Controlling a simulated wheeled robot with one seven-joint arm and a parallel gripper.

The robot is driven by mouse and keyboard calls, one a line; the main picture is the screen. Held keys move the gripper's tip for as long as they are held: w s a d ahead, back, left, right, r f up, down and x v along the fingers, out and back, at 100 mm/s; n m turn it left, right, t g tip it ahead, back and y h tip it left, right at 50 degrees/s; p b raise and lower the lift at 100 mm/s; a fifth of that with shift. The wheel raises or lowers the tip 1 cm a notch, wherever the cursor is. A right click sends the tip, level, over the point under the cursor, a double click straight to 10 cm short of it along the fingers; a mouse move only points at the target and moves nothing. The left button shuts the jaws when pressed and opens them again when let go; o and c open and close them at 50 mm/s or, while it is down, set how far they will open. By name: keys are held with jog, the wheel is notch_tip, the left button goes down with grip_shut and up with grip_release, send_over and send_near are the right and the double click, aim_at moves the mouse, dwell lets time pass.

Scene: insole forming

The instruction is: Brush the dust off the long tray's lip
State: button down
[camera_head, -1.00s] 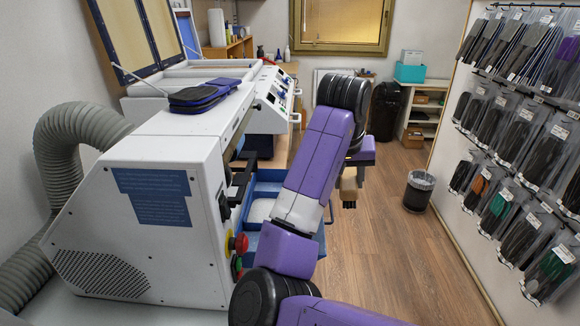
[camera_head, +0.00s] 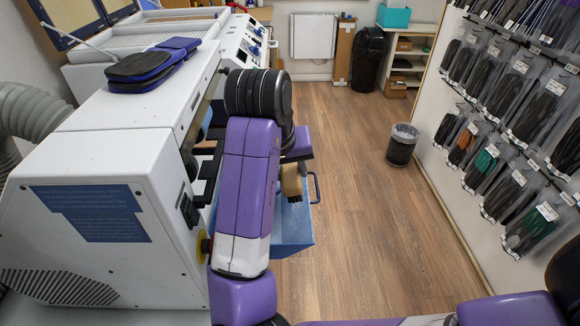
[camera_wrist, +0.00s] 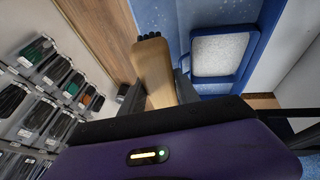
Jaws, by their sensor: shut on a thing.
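My gripper (camera_wrist: 158,94) is shut on the wooden handle of a brush (camera_wrist: 150,68) with short dark bristles. In the head view the brush (camera_head: 291,180) hangs below my wrist, beside the white machine. The blue tray (camera_head: 293,232) sticks out from the machine's side and is partly hidden by my arm. In the wrist view the blue tray (camera_wrist: 184,25) lies just right of the bristles, with specks on its blue surface. A framed section with a pale grainy fill lies further right. I cannot tell whether the bristles touch the lip.
The white machine (camera_head: 100,165) fills the left, with dark blue insoles (camera_head: 150,65) on top. A waste bin (camera_head: 402,145) stands on the wooden floor. Bagged insoles (camera_head: 510,130) hang on the right wall. The floor between is clear.

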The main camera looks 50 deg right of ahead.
jog(key=shift+f+b, duration=3)
jog(key=shift+f, duration=0.3)
jog(key=shift+f+b, duration=0.55)
jog(key=shift+f, duration=0.35)
jog(key=shift+w+d+r+p, duration=0.15)
jog(key=shift+w+d+p, duration=0.1)
jog(key=shift+d+p, duration=0.15)
jog(key=shift+w+d+p, duration=0.45)
jog(key=shift+w+d, duration=0.3)
jog(key=shift+d, duration=0.2)
jog(key=shift+w+d, duration=0.2)
jog(key=shift+p, duration=0.3)
jog(key=shift+s+a+f, duration=0.15)
jog(key=shift+s+a, duration=0.5)
jog(key=shift+a, duration=0.1)
jog(key=shift+s+a+f, duration=0.15)
jog(key=shift+s+a, duration=0.5)
jog(key=shift+a, duration=0.1)
